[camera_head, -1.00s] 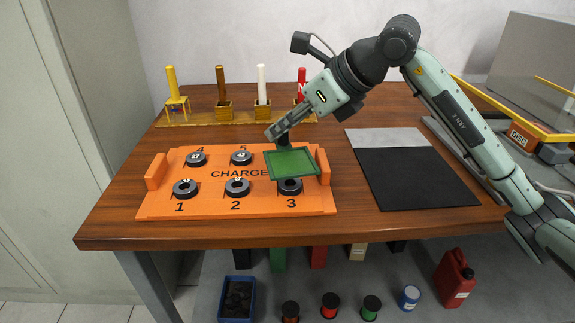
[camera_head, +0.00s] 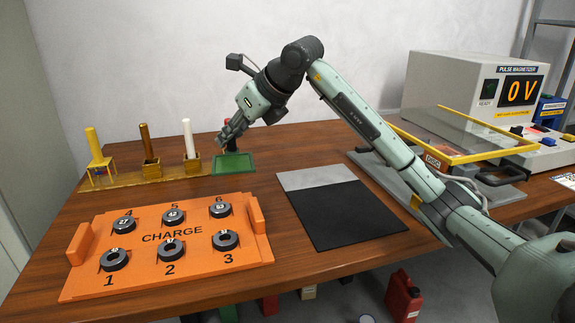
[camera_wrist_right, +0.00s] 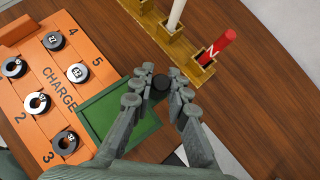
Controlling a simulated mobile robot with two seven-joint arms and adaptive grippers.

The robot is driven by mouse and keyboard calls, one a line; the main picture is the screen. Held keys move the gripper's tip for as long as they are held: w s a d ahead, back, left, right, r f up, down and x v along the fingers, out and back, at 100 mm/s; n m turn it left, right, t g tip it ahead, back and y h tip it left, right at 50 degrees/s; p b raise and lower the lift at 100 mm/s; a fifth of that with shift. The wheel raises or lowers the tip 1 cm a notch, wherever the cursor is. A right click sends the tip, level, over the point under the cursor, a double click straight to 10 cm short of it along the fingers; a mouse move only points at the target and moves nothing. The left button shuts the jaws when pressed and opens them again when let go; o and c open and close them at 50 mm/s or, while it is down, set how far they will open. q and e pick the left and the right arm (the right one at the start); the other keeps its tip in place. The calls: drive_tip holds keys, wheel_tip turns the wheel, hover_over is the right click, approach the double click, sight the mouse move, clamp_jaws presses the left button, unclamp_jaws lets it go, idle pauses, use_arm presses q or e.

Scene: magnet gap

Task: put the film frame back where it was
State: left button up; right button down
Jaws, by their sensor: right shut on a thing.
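The film frame is a green rectangular panel (camera_head: 233,164) with a dark knob. My right gripper (camera_head: 226,141) is shut on the knob and holds the frame above the table, just right of the rod rack. In the right wrist view the fingers (camera_wrist_right: 160,92) close around the dark knob (camera_wrist_right: 160,82), and the green panel (camera_wrist_right: 112,110) hangs to the left beside the orange tray. Part of the panel is hidden behind the fingers there. My left gripper does not show.
The orange CHARGE tray (camera_head: 172,275) holds several numbered black rings. The wooden rack (camera_head: 130,180) bears upright yellow, brown and white rods; a red rod (camera_wrist_right: 212,50) shows in the right wrist view. A black mat (camera_head: 345,217) with grey strip lies right of the tray. A pulse magnetizer (camera_head: 440,85) stands behind.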

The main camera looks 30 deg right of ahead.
drive_tip(key=w+d+m+h+b, duration=0.1)
drive_tip(key=w+d+m+h, duration=0.4)
drive_tip(key=d, duration=0.9)
drive_tip(key=w+d+m+h+b, duration=0.1)
drive_tip(key=w+d+m, duration=0.2)
drive_tip(key=w+d, duration=0.7)
drive_tip(key=s+d+f, duration=0.1)
drive_tip(key=f, duration=0.1)
drive_tip(key=d+f, duration=0.1)
drive_tip(key=f, duration=0.1)
drive_tip(key=s+d+f, duration=0.1)
drive_tip(key=d+f, duration=0.1)
drive_tip(key=shift+s+d, duration=0.1)
drive_tip(key=shift+s, duration=0.25)
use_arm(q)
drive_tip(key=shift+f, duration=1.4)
use_arm(e)
drive_tip(key=shift+f, duration=2.05)
drive_tip(key=shift+f, duration=0.15)
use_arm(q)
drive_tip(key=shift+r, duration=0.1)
use_arm(e)
drive_tip(key=c, duration=1.5)
unclamp_jaws()
